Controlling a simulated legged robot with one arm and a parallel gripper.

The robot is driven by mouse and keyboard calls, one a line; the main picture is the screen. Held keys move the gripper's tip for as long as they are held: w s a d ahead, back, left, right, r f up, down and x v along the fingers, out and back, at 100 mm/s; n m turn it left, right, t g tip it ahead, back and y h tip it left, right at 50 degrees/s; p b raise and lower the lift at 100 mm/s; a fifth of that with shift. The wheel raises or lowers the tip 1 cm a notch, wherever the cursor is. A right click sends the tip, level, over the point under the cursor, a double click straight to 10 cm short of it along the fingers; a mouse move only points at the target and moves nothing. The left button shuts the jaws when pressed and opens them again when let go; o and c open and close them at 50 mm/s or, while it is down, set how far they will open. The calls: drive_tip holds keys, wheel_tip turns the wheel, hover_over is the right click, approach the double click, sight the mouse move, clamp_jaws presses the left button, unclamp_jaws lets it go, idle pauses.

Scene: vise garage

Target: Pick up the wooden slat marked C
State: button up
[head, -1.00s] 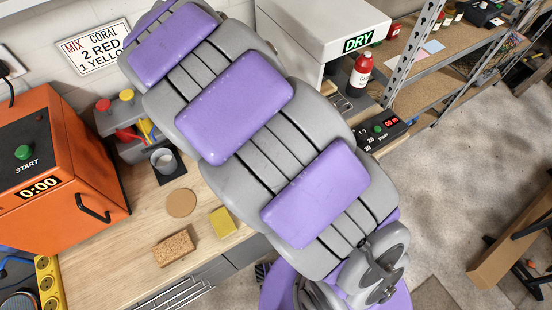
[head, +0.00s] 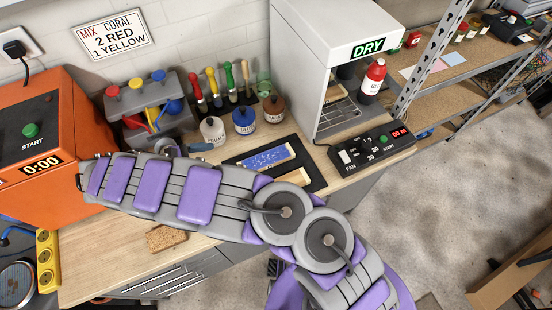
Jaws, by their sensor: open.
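Two slat-like pieces lie on a black mat (head: 318,178) on the workbench, right of centre in the head view. One is blue with pale specks and a light wooden edge (head: 265,158). The other is bare light wood (head: 293,178), and my arm covers part of its near side. I cannot read a letter C on either piece. My purple and grey arm stretches across the bench from lower right to left. I cannot make out my gripper or its fingers at the arm's far left end.
An orange oven (head: 40,125) stands at the left, by the arm's end. Paint jars (head: 245,120), upright tools (head: 230,80) and a colour dispenser (head: 150,100) line the back. A white dryer (head: 340,45) and a control box (head: 372,145) stand right. A brown sponge (head: 165,238) lies in front.

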drive_tip(key=f, duration=0.1)
drive_tip(key=s+f+n, duration=0.1)
drive_tip(key=shift+f+t, duration=0.4)
drive_tip(key=b, duration=0.2)
approach(258, 162)
drive_tip(key=w+d, duration=0.1)
drive_tip(key=d, duration=0.2)
drive_tip(key=shift+w, duration=0.4)
drive_tip(key=shift+w+d+f, duration=0.3)
drive_tip(key=shift+w+f, duration=0.1)
drive_tip(key=shift+f, duration=0.15)
drive_tip(key=x, duration=0.1)
drive_tip(key=b+x, duration=0.1)
drive_tip(key=x, duration=0.2)
drive_tip(key=shift+d+f, duration=0.35)
drive_tip(key=shift+a, duration=0.2)
drive_tip(key=c, duration=1.2)
drive_tip(key=shift+o, duration=0.2)
